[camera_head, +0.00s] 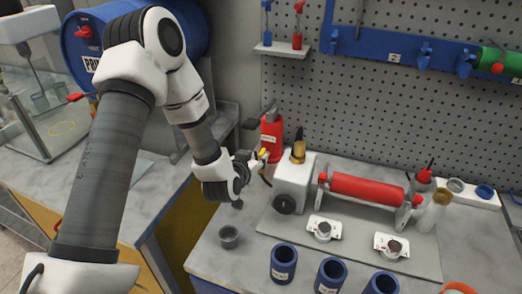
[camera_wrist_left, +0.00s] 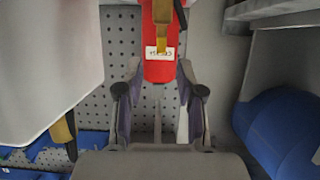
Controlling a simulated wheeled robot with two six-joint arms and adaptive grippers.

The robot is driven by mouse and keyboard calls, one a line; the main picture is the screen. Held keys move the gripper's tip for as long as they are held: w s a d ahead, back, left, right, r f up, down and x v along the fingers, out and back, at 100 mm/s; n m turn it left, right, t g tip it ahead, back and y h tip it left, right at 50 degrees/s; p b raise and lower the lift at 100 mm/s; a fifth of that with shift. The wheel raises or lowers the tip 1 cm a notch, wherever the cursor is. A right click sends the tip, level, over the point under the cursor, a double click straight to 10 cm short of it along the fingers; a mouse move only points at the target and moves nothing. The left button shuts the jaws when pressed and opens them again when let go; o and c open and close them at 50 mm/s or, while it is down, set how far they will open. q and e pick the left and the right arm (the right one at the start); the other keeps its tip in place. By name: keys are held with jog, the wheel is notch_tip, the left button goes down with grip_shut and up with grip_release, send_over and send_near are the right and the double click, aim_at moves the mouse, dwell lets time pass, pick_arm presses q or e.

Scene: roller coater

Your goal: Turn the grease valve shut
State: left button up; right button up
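A red grease can (camera_head: 271,137) stands upright at the back of the bench, left of the white coater block. A small yellow lever (camera_head: 263,153), which looks like the grease valve, sits low on its front. In the left wrist view the red can (camera_wrist_left: 159,66) appears upside down, with a white label and the yellow lever (camera_wrist_left: 162,42) on it. My left gripper (camera_head: 254,161) is close in front of the can, beside the lever. In the wrist view its fingers (camera_wrist_left: 160,80) are apart, with nothing clearly held between them. Whether a finger touches the lever is unclear. My right gripper is out of view.
The white coater block (camera_head: 293,184) with a brass fitting and black knob stands close right of my left gripper. A red roller (camera_head: 367,189) lies beyond it. A grey cup (camera_head: 229,236) and several blue cups (camera_head: 284,262) stand in front. A pegboard (camera_head: 420,110) closes the back.

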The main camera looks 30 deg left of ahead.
aim_at(260, 154)
pick_arm(q)
jog(key=x, duration=0.5)
jog(key=shift+w+a+f, duration=0.1)
jog(key=shift+f, duration=0.2)
jog(key=shift+s+r, duration=0.25)
jog(key=shift+s, duration=0.1)
jog(key=shift+c, duration=0.7)
grip_shut()
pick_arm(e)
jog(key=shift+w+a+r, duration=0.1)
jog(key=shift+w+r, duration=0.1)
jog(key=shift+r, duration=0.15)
